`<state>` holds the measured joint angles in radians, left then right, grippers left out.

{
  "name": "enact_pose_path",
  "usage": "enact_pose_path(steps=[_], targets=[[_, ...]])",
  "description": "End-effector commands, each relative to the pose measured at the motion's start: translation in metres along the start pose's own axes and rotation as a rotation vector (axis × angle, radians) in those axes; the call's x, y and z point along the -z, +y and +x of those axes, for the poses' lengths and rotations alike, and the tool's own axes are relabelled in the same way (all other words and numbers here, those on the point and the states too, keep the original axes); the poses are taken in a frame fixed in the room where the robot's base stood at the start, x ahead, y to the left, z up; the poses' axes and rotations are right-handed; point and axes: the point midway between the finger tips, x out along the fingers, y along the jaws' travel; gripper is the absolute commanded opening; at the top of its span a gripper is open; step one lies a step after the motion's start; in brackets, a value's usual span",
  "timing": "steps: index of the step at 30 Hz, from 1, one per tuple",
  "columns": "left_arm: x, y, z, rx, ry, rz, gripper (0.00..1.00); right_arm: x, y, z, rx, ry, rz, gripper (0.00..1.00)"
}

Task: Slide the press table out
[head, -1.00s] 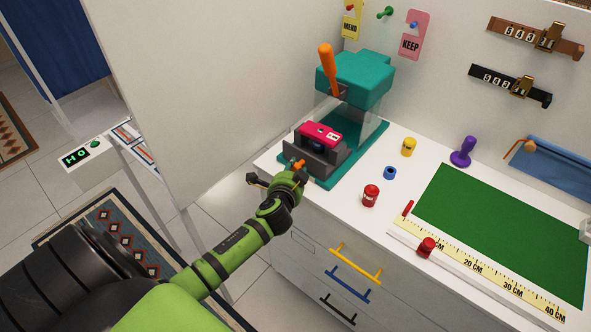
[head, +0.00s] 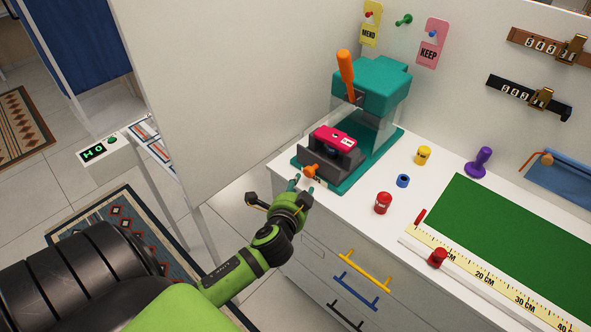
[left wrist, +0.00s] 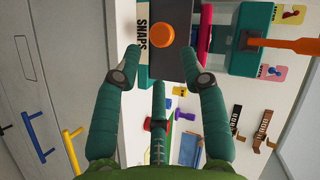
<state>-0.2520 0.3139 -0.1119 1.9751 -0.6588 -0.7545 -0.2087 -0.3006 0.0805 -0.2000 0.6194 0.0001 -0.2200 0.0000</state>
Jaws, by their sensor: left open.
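The teal press (head: 380,85) with an orange lever (head: 346,72) stands at the back left of the white counter. Its dark grey press table (head: 321,157) carries a pink-red block (head: 335,139) and has an orange knob (head: 311,171) on its front. My left gripper (head: 301,187) is open and empty just in front of the knob, at the counter's edge. In the left wrist view, the knob (left wrist: 160,35) lies ahead, centred between and slightly beyond the spread fingertips (left wrist: 161,60). My right gripper is out of view.
A red stamp (head: 383,203), blue ring (head: 403,181) and yellow stamp (head: 423,155) stand right of the press. A green mat (head: 500,225) lies further right. Drawer handles (head: 366,268) project below the gripper. A tall white panel (head: 230,90) stands left.

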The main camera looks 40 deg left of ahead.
Motion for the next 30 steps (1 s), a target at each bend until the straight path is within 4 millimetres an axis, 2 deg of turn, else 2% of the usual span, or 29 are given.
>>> enact_pose_path(steps=[3,9,26,29,30], targets=[[0.0,0.001,-0.021,-0.002,0.0,-0.002,0.42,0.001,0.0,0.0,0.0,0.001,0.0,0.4],[-0.001,0.0,-0.038,-0.001,-0.002,0.0,0.42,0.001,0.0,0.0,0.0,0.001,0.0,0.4],[-0.001,0.001,-0.039,-0.001,-0.001,0.0,0.42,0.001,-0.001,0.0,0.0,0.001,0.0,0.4],[-0.004,0.012,-0.036,-0.025,-0.006,-0.004,0.42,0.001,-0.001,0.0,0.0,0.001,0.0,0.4],[-0.008,0.024,-0.033,-0.049,-0.012,-0.008,0.42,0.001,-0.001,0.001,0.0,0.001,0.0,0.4]])
